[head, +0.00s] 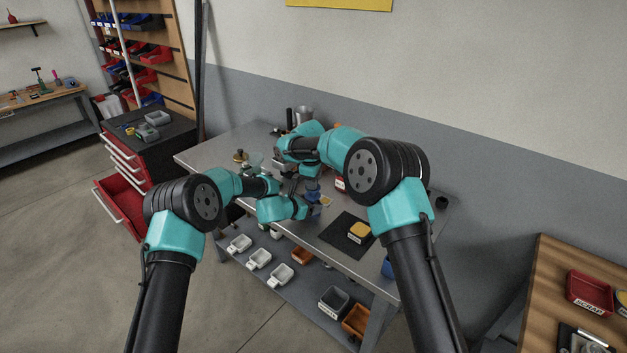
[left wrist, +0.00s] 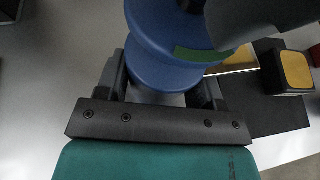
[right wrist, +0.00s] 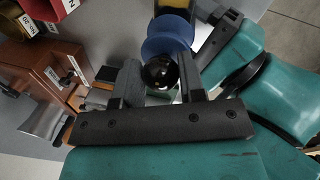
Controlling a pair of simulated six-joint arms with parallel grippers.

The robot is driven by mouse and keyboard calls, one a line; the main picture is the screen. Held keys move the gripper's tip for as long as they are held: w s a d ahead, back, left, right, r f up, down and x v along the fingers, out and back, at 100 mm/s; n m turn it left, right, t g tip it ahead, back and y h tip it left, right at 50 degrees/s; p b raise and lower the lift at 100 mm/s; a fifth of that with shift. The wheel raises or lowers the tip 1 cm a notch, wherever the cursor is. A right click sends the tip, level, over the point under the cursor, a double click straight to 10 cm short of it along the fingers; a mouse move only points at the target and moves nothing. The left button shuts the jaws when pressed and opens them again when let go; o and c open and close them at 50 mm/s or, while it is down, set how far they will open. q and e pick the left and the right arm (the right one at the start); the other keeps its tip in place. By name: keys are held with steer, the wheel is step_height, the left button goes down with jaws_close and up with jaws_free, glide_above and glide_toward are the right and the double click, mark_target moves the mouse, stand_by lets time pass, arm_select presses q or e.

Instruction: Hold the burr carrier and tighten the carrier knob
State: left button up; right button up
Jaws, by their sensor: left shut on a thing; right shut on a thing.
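The burr carrier is a blue, spool-shaped piece (left wrist: 155,75) with a green mark on its upper flange in the left wrist view. My left gripper (left wrist: 162,88) is shut around its lower part. The carrier also shows small in the head view (head: 313,187) and at the top of the right wrist view (right wrist: 167,45). The carrier knob is a glossy black ball (right wrist: 160,73) at the carrier's end. My right gripper (right wrist: 158,82) is shut on it, a finger on each side. In the head view the arms hide most of the contact, and the knob's tightness cannot be told.
A black mat (head: 334,238) with a yellow-topped block (head: 359,229) lies on the bench to the right. A brown box-like unit (right wrist: 45,70) and a metal cone (right wrist: 42,122) stand close to my right gripper. Several small bins sit on the shelf below.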

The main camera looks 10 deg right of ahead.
steer(key=o, duration=0.9)
steer(key=shift+r, duration=0.15)
steer(key=r, duration=0.3)
steer(key=s+r, duration=0.1)
steer(key=r, duration=0.3)
steer(key=s+a+r, duration=0.1)
steer(key=r, duration=0.3)
steer(key=shift+r, duration=0.25)
